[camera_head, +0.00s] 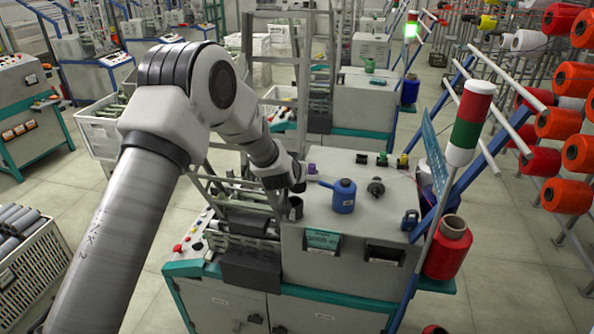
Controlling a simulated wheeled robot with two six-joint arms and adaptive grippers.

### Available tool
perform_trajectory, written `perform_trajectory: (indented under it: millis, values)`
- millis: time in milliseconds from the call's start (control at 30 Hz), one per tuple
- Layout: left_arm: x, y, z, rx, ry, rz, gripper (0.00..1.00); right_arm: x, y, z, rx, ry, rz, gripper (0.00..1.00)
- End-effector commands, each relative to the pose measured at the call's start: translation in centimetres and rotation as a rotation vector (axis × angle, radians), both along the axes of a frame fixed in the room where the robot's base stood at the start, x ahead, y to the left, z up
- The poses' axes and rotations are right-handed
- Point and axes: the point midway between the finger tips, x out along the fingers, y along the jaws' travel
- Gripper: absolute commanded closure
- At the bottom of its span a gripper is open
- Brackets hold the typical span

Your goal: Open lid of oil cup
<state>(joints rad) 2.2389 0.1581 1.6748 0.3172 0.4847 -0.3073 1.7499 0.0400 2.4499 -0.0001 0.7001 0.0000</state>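A blue container (344,198) with a rounded top and a thin spout toward the left stands upright on the grey machine top (330,222). It looks like the oil cup; I cannot make out whether its lid is open. My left arm comes in from the left, and its dark gripper (298,188) is just left of the container, by the spout's tip. The gripper is small and seen from behind, so its fingers and any contact are unclear. A dark cup-like part (296,207) sits just below the gripper. My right gripper is not in view.
A black knob-like part (376,187) stands right of the container, and small coloured parts (382,160) line the back edge. A red-green signal lamp (470,122) and red yarn bobbin (448,248) stand at the right. The machine top between container and front edge is clear.

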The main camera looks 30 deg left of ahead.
Motion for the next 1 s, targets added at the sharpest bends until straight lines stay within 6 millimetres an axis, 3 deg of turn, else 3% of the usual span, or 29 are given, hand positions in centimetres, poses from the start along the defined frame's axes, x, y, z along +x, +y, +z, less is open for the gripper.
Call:
perform_trajectory:
  millis: [567,600,667,1000]
  values:
    - [0.27,0.08,0.49,0.003,-0.013,0.001,1.00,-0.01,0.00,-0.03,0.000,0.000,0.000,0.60]
    - [0.27,0.08,0.49,0.003,-0.014,0.001,0.80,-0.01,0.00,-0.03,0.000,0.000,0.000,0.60]
    - [0.25,0.07,0.45,0.002,-0.012,0.001,0.58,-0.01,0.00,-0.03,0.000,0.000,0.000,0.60]
    - [-0.06,-0.02,0.25,0.001,-0.004,0.000,0.56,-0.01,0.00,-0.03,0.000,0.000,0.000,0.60]
